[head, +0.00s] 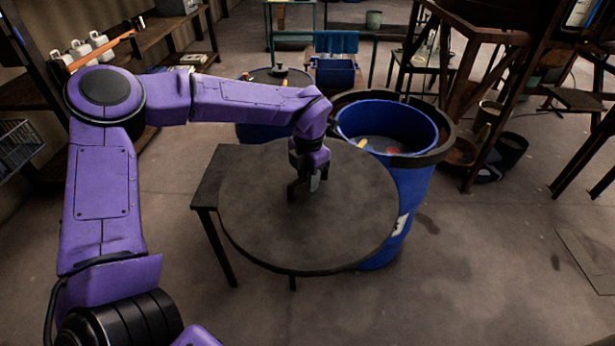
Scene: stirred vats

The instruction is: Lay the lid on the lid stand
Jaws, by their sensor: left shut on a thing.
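The lid (265,235) is a large, dark, round disc lying about level in the middle of the head view. My left gripper (303,188) reaches down onto the lid's middle and is shut on it; the grip point is mostly hidden by the fingers. Under the lid is the lid stand (208,180), dark with thin legs; its left corner and some legs show, and the lid hides the rest. I cannot tell whether the lid touches the stand's top. My right gripper is not in view.
An open blue vat (405,190) with a dark rim band stands just right of the stand, and the lid overlaps its side in the picture. Another blue vat (262,132) with a lid stands behind my arm. Floor (500,270) at the right front is clear.

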